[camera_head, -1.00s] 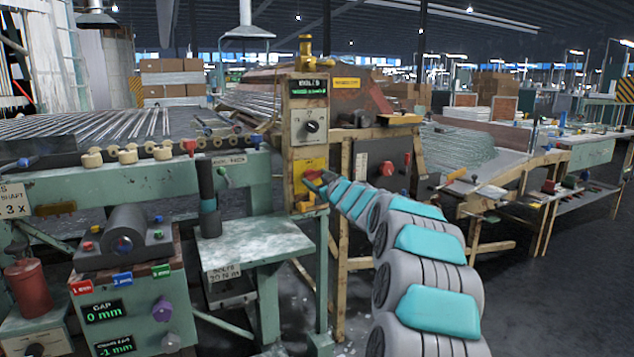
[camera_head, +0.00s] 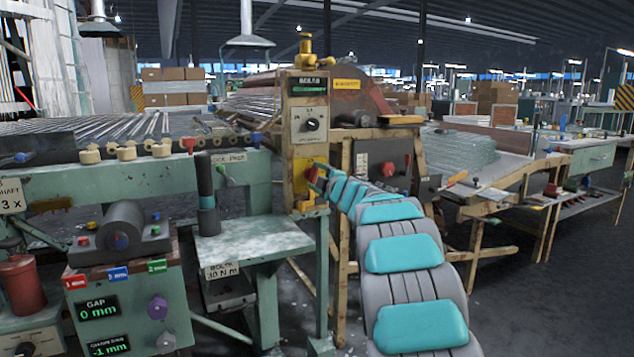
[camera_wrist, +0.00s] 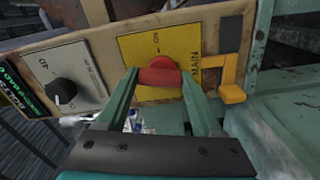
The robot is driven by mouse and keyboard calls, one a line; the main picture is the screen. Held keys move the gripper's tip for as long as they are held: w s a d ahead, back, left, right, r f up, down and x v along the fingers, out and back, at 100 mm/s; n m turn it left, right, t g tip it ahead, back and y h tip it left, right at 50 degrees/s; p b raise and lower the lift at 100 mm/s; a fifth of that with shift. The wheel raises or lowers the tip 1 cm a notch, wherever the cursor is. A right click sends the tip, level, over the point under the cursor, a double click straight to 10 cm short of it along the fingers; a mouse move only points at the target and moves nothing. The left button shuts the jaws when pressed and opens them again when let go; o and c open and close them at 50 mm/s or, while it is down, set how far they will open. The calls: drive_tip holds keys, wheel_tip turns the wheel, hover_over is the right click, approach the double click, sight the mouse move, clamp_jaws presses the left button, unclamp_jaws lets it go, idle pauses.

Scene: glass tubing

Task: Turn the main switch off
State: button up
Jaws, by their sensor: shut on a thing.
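The main switch is a red knob (camera_wrist: 160,68) on a yellow plate (camera_wrist: 165,48) marked MAIN, seen in the wrist view. In the head view the yellow plate (camera_head: 304,178) is low on the wooden post. My gripper (camera_wrist: 160,80) is in front of the plate, its two green fingers shut on a red handle part (camera_wrist: 160,77) of the switch. The fingers hide some of the switch, and I cannot read its position. In the head view my gripper (camera_head: 316,180) is small beside the post.
A black dial (camera_wrist: 62,91) on a pale plate is beside the yellow plate. A yellow bracket (camera_wrist: 232,80) sticks out close to the fingers. A green side table (camera_head: 250,240) stands left of the post. Another panel with a red knob (camera_head: 388,169) is to the right.

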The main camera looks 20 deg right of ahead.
drive_tip(key=shift+f+n+b, duration=0.1)
drive_tip(key=shift+n+b, duration=0.4)
drive_tip(key=shift+n, duration=1.1)
drive_tip(key=o, duration=1.4)
drive_tip(key=shift+c, duration=0.2)
drive_tip(key=s+b, duration=0.1)
drive_tip(key=s, duration=0.6)
drive_tip(key=shift+s, duration=0.4)
drive_tip(key=shift+d, duration=0.1)
